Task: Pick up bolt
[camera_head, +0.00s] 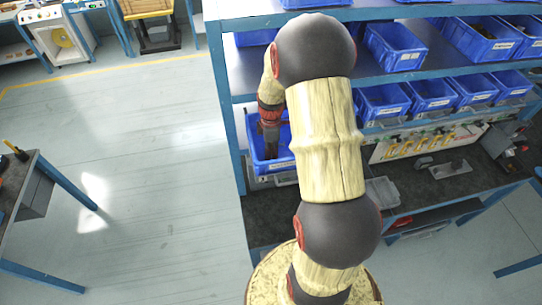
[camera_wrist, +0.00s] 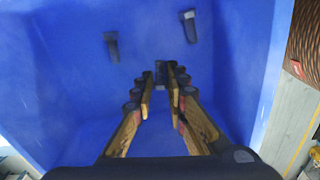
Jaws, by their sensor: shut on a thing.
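In the wrist view my gripper (camera_wrist: 160,80) reaches into a blue bin (camera_wrist: 60,100) with its fingers closed in on a small dark bolt (camera_wrist: 160,68) between the tips. Much of this bolt is hidden by the fingers. Two other dark bolts show in the bin beyond the tips: one at the left (camera_wrist: 112,46) and one at the upper right (camera_wrist: 189,27). In the head view my gripper (camera_head: 270,142) points down into the blue bin (camera_head: 257,146) at the left end of the bench. My arm covers part of this bin, and no bolt can be made out there.
The bin's walls stand close around my gripper. Several blue bins (camera_head: 397,42) fill the shelves to the right, and a shelf (camera_head: 262,75) lies above and behind the bin. A grey tray (camera_head: 382,192) sits on the bench. Open floor (camera_head: 150,160) lies at the left.

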